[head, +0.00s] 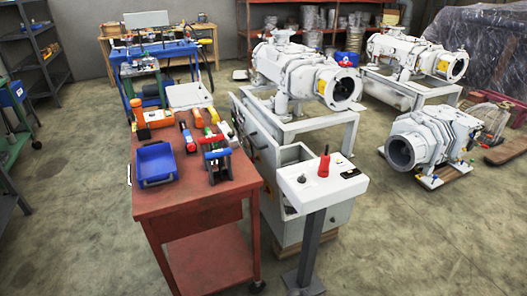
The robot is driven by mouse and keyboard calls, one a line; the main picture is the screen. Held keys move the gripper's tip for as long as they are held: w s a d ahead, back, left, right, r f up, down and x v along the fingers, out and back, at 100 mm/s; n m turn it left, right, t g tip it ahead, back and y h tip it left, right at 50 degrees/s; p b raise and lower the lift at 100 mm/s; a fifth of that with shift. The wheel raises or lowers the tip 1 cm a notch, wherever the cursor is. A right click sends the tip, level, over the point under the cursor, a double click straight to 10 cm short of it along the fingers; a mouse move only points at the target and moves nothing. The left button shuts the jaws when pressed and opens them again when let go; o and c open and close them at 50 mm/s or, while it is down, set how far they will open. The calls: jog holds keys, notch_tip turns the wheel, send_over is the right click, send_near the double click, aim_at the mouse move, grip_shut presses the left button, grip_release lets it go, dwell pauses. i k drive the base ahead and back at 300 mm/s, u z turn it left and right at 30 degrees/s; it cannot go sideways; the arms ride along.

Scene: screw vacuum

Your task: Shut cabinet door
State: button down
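A light grey cabinet (261,157) stands behind the red cart, with small controls on its side facing the cart. Its near end has an open-topped, box-like part (293,154) with a dark inside. I cannot tell which panel is the door or how far it stands open, because the cart and a white control stand (322,187) cover part of the cabinet. My gripper is not in view.
A red cart (190,206) with a blue bin (156,162) and several tools stands in front. White vacuum pumps (306,77) stand at the back and right (431,143). Bare floor (430,240) lies at lower right.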

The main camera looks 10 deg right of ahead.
aim_at(268, 150)
jog(key=u, duration=0.1)
jog(key=i, duration=0.6)
jog(key=z, duration=0.3)
jog(key=k, duration=0.2)
jog(key=u, duration=2.9)
